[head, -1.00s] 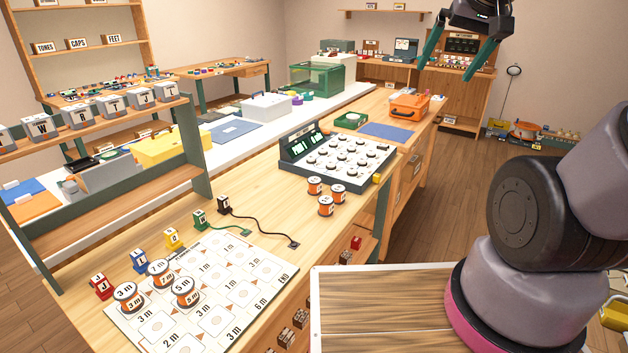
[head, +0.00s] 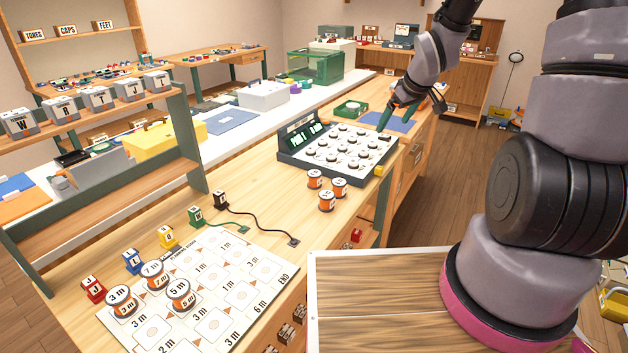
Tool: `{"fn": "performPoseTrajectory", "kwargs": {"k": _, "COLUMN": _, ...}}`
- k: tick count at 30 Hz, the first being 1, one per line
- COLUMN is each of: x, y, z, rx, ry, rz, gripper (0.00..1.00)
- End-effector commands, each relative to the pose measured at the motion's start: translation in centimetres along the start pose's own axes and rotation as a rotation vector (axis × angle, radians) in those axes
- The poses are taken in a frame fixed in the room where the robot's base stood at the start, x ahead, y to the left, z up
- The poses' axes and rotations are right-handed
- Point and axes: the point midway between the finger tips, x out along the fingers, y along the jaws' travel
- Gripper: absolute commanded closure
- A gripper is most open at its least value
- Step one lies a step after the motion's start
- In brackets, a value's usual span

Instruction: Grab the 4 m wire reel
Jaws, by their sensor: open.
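Three orange-and-white wire reels stand close together on the wooden bench, just in front of the dial panel: a left reel (head: 314,179), a right reel (head: 339,187) and a front reel (head: 326,201). Their labels are too small to read, so I cannot tell which is the 4 m reel. Three more reels stand on the white game board (head: 238,325), marked 3 m (head: 119,299), 7 m (head: 153,273) and 5 m (head: 179,292). My gripper (head: 400,117) is open and empty, above the bench's far end, beyond and right of the three reels.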

Motion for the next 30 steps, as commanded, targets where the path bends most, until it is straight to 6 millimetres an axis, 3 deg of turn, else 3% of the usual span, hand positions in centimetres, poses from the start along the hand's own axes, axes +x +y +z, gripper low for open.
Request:
{"fn": "performPoseTrajectory", "kwargs": {"k": 1, "x": 2.4, "y": -0.5, "z": 0.5, "rx": -0.028, "ry": 0.006, "rz": -0.035, "gripper": 0.01}}
{"fn": "performPoseTrajectory", "kwargs": {"k": 6, "x": 8.9, "y": -3.1, "z": 1.1, "rx": -0.129, "ry": 0.089, "rz": -0.141, "gripper": 0.01}}
{"fn": "performPoseTrajectory", "kwargs": {"k": 15, "x": 17.1, "y": -9.3, "z": 1.5, "rx": -0.194, "ry": 0.337, "rz": -0.296, "gripper": 0.01}}
{"fn": "performPoseTrajectory", "kwargs": {"k": 21, "x": 19.5, "y": -12.3, "z": 0.7, "rx": -0.167, "ry": 0.519, "rz": -0.328, "gripper": 0.01}}
{"fn": "performPoseTrajectory", "kwargs": {"k": 30, "x": 20.7, "y": -13.8, "z": -0.5, "rx": -0.141, "ry": 0.627, "rz": -0.321, "gripper": 0.01}}
